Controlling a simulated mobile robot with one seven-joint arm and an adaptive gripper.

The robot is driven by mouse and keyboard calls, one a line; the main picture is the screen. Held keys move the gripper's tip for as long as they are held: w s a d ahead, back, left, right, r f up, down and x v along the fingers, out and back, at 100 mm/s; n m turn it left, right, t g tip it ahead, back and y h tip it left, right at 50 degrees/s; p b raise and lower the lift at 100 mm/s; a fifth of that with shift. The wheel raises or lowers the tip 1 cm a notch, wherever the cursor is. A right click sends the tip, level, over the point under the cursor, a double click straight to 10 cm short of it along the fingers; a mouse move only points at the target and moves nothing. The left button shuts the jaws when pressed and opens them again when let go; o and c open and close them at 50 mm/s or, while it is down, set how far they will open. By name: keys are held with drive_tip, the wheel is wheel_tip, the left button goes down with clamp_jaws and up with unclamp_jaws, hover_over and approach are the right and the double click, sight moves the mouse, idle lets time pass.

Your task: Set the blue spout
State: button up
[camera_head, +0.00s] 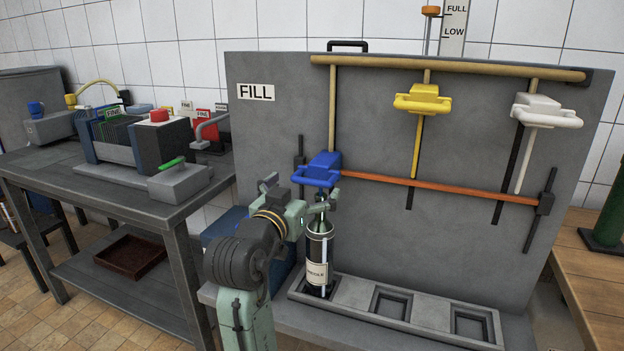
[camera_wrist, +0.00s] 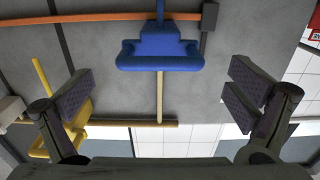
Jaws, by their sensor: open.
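The blue spout (camera_head: 318,168) is on the grey fill panel at the left end of the orange bar, lower than the other spouts. It also shows in the wrist view (camera_wrist: 158,50), centred beyond my fingers. My gripper (camera_head: 318,202) is just below the blue spout in the head view. In the wrist view my gripper (camera_wrist: 160,95) has its two fingers wide apart with nothing between them, and the spout lies ahead, apart from the fingers. A dark bottle with a pale label (camera_head: 317,272) stands in the left tray slot under the spout, its top partly hidden by my gripper.
A yellow spout (camera_head: 423,100) and a white spout (camera_head: 546,111) sit higher to the right. The grey tray (camera_head: 362,291) has two empty slots to the right of the bottle. A side table (camera_head: 120,198) with equipment stands at the left. A FULL/LOW gauge (camera_head: 453,28) rises above the panel.

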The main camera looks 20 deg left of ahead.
sight(309, 182)
drive_tip(key=shift+w+d, duration=0.1)
drive_tip(key=shift+w, duration=1.75)
drive_tip(key=shift+c, duration=0.5)
drive_tip(key=shift+r, duration=0.1)
drive_tip(key=c, duration=1.6)
